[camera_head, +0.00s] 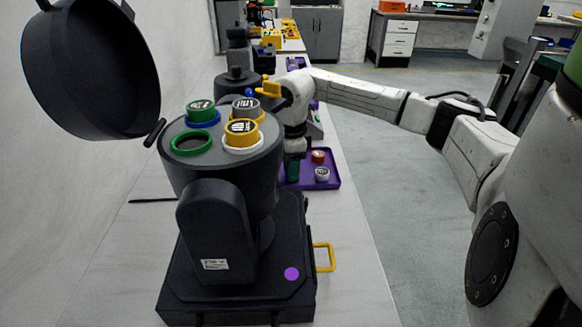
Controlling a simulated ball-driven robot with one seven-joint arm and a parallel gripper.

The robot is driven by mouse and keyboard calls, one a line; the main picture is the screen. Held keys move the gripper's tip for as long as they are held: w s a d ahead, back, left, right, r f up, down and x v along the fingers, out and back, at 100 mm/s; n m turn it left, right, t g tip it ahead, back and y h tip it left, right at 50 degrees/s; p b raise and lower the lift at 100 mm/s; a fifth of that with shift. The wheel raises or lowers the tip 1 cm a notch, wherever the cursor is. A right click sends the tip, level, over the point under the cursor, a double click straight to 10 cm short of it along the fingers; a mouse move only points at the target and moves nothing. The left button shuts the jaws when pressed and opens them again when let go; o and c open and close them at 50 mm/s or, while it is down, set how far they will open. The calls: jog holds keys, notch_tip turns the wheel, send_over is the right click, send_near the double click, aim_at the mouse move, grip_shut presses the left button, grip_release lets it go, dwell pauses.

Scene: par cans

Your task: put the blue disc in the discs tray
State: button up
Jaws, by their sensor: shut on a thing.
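My gripper (292,168) points down at the end of my white arm, at the left side of the purple discs tray (333,183). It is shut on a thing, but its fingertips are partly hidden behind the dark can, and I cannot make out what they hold. I cannot clearly see the blue disc. A red disc (318,156) and a grey disc (322,174) are in the tray. The green ring (191,143) is empty.
The dark can stands on a black base at the front of the white bench (346,285). Its round lid (92,75) is open at the upper left. A yellow handle (325,257) sticks out right of the base. More equipment stands farther back. The floor right of the bench is clear.

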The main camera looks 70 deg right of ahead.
jog(key=shift+f, duration=0.2)
jog(key=o, duration=0.7)
jog(key=shift+r, duration=0.1)
jog(key=shift+o, duration=0.2)
notch_tip(320, 180, up, 12)
jog(key=shift+r+p, duration=0.15)
jog(key=shift+p, duration=0.15)
jog(key=shift+s, duration=0.1)
